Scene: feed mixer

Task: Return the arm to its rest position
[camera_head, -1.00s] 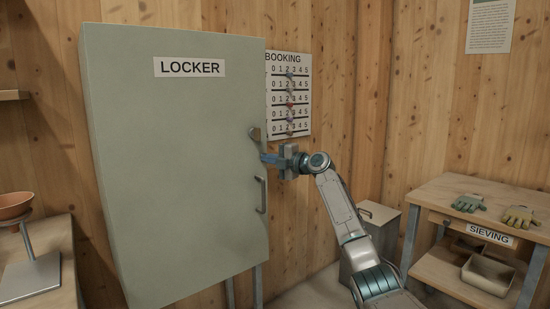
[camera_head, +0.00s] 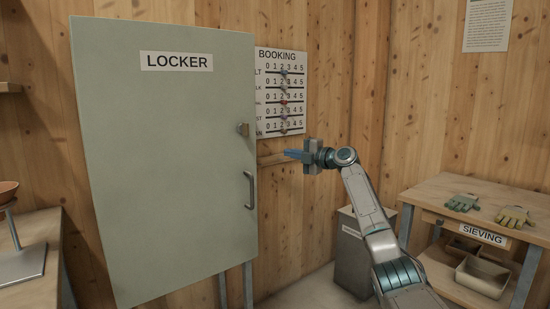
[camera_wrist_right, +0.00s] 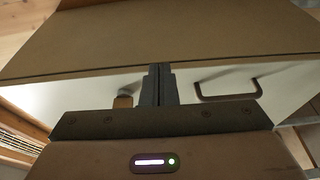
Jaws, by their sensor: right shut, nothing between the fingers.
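My right gripper (camera_head: 288,153) is shut and empty. In the head view it points left, to the right of the grey locker (camera_head: 170,150) and apart from it. The locker door is closed, with a small latch knob (camera_head: 242,129) and a bar handle (camera_head: 250,190) on its right side. In the right wrist view, my shut fingers (camera_wrist_right: 158,84) show in front of the locker, with the knob (camera_wrist_right: 123,101) to their left and the handle (camera_wrist_right: 228,88) to their right. My left gripper is not in view.
A booking board (camera_head: 282,95) hangs on the wall behind my right gripper. A grey bin (camera_head: 350,250) stands behind my right arm. A sieving bench (camera_head: 420,192) with gloves (camera_head: 463,203) is at the right. An orange bowl (camera_head: 8,190) on a stand is at the far left.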

